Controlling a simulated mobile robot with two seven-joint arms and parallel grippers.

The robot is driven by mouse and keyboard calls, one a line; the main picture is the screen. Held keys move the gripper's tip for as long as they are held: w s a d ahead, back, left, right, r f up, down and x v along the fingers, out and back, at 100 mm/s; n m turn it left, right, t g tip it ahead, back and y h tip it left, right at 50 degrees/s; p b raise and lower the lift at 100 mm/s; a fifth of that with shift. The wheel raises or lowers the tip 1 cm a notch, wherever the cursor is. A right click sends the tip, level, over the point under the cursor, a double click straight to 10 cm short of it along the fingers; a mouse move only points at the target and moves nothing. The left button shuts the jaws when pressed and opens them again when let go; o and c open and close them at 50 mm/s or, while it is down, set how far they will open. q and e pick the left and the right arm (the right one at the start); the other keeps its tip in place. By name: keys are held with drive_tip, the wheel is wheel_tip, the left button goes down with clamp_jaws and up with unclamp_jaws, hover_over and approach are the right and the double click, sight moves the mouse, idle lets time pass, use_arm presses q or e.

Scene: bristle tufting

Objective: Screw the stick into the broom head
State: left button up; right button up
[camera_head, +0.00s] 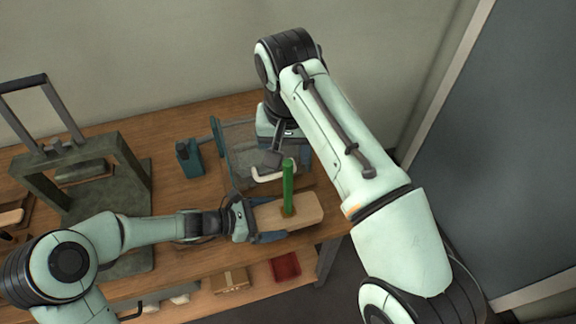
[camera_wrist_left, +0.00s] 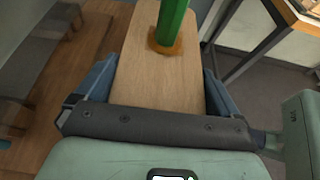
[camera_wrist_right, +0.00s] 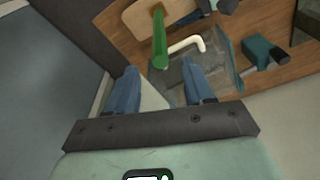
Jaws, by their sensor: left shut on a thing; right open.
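The broom head, a pale wooden block (camera_head: 305,209), is held by my left gripper (camera_head: 262,222) over the table's front edge. In the left wrist view the block (camera_wrist_left: 155,88) sits between both fingers. A green stick (camera_head: 288,190) stands upright in the block, with an orange-brown patch around its foot (camera_wrist_left: 165,42). Whether it is threaded in cannot be told. The stick also shows in the right wrist view (camera_wrist_right: 159,40).
A clear tray (camera_head: 240,150) with a white hooked piece (camera_head: 272,172) lies behind the block. A teal bottle-like object (camera_head: 189,157) stands left of it. A dark press-like frame (camera_head: 85,170) fills the table's left. A red bin (camera_head: 285,266) sits on the lower shelf.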

sight(288, 174)
drive_tip(key=f, duration=0.3)
drive_tip(key=w+f, duration=0.1)
drive_tip(key=f, duration=0.5)
drive_tip(key=shift+w+f, duration=0.1)
drive_tip(key=shift+w, duration=0.05)
clamp_jaws()
unclamp_jaws()
wheel_tip(288, 174, up, 12)
drive_tip(key=s, duration=0.1)
drive_tip(key=shift+s, duration=0.4)
